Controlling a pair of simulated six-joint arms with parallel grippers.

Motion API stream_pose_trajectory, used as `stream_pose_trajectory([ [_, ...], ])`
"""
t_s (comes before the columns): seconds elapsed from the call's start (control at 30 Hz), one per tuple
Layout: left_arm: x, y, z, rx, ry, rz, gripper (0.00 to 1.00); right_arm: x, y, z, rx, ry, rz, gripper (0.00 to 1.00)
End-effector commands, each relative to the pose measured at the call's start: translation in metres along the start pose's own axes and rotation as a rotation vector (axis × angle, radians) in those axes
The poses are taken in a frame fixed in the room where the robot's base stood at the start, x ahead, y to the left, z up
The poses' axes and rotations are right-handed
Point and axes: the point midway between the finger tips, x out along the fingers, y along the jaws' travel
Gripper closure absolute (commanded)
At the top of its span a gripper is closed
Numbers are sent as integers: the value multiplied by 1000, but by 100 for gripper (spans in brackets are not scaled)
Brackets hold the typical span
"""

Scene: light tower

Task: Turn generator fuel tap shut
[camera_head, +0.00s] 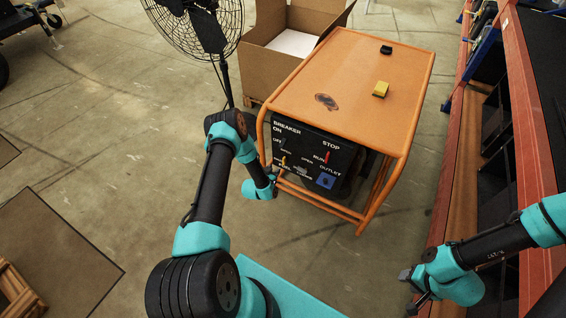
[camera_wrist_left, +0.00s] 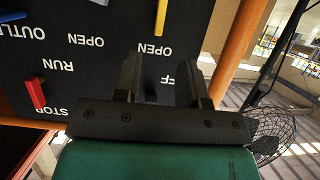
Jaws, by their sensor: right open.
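The orange-framed generator (camera_head: 352,75) stands on the floor with a black control panel (camera_head: 313,147) facing me. A small yellow lever, the fuel tap (camera_head: 284,162), is low on the left of the panel. In the left wrist view the yellow tap (camera_wrist_left: 161,17) is upright in the picture, with its end by an OPEN label. My left gripper (camera_head: 276,177) is beside the panel's lower left. Its fingers (camera_wrist_left: 160,78) are apart and empty, with the tap beyond their tips. My right gripper (camera_head: 408,290) is open, low at the right, far from the panel.
A red RUN/STOP lever (camera_wrist_left: 36,93) and a blue outlet (camera_head: 326,181) share the panel. A fan (camera_head: 207,25) and open cardboard box (camera_head: 268,60) stand behind. Orange shelving (camera_head: 527,110) is right.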

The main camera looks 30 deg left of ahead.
Motion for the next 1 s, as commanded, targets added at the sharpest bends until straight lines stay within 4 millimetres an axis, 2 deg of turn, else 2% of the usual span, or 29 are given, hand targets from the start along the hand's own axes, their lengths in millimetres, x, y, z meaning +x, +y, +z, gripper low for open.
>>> stream_pose_trajectory([
  [0.2, 34, 0, 0, 1, 2, 0, 62, 0, 0, 0, 0, 0, 0, 57],
  [0.6, 87, 1, 1, 1, 1, 0, 62, 0, 0, 0, 0, 0, 0, 57],
  [0.8, 104, 0, 0, 1, -1, 0, 62, 0, 0, 0, 0, 0, 0, 57],
  [1.0, 108, 0, 0, 0, 0, 0, 62, 0, 0, 0, 0, 0, 0, 57],
])
